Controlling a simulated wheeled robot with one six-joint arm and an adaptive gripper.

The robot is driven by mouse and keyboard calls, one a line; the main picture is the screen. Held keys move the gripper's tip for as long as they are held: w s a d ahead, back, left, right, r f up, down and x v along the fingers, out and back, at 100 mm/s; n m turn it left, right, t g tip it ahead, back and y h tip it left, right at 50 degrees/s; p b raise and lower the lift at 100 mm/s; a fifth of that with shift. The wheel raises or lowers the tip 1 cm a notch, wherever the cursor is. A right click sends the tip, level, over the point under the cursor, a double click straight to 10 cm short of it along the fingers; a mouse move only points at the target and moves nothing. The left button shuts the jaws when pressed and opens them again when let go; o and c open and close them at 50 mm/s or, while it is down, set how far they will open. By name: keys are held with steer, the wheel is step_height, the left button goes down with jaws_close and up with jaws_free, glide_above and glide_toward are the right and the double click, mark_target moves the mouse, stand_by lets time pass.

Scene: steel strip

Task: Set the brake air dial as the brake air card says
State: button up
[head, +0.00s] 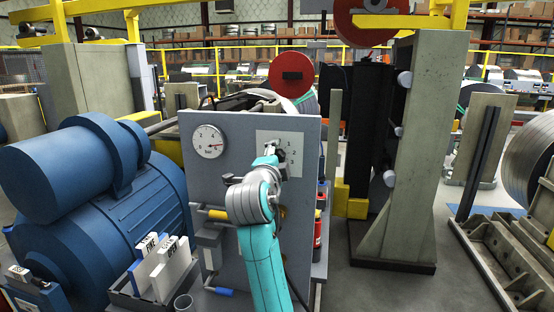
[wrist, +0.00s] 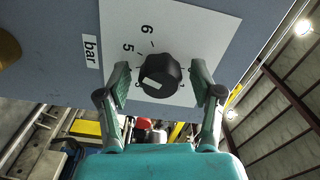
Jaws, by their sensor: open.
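The brake air dial is a black round knob (wrist: 160,76) on a white scale plate (wrist: 205,30) marked "bar". A white mark on the knob points to the lower left in the wrist view. Numerals 5 and 6 are readable there; a lower one near the mark is partly hidden by a finger. In the head view the plate (head: 297,139) is on the grey panel. My gripper (wrist: 161,72) is open, with one finger on each side of the knob; contact cannot be told. My gripper (head: 271,151) hides the knob there. I cannot make out the brake air card.
The grey panel (head: 229,172) also carries a round gauge (head: 208,141) and a yellow-handled part (head: 215,214).

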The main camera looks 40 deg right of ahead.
steer(key=v, duration=1.2)
steer(key=a+f+n+t+y, duration=0.2)
steer(key=f+n, duration=0.3)
steer(key=f, duration=0.4)
steer(key=a+f+n+t+y, duration=0.25)
steer(key=f+n, duration=0.25)
steer(key=f, duration=0.3)
steer(key=s+a+f+n+y, duration=0.25)
steer(key=s+f+n, duration=0.2)
steer(key=f, duration=0.25)
steer(key=s+a+f+n+y, duration=0.25)
steer(key=s+f, duration=0.25)
steer(key=f, duration=0.3)
steer(key=s+a+f+n+y, duration=0.2)
steer(key=s+f, duration=0.1)
steer(key=s, duration=0.5)
steer(key=s+a+f+n+y, duration=0.1)
steer(key=s+a+f+n, duration=0.15)
steer(key=s, duration=0.55)
steer(key=s+a+f+n+y, duration=0.2)
steer(key=s+a+f+n, duration=0.1)
steer(key=s, duration=0.5)
steer(key=s+r+n, duration=0.1)
steer(key=s+r, duration=0.1)
steer(key=s, duration=0.7)
steer(key=shift+r+g, duration=0.25)
steer(key=shift+g, duration=0.1)
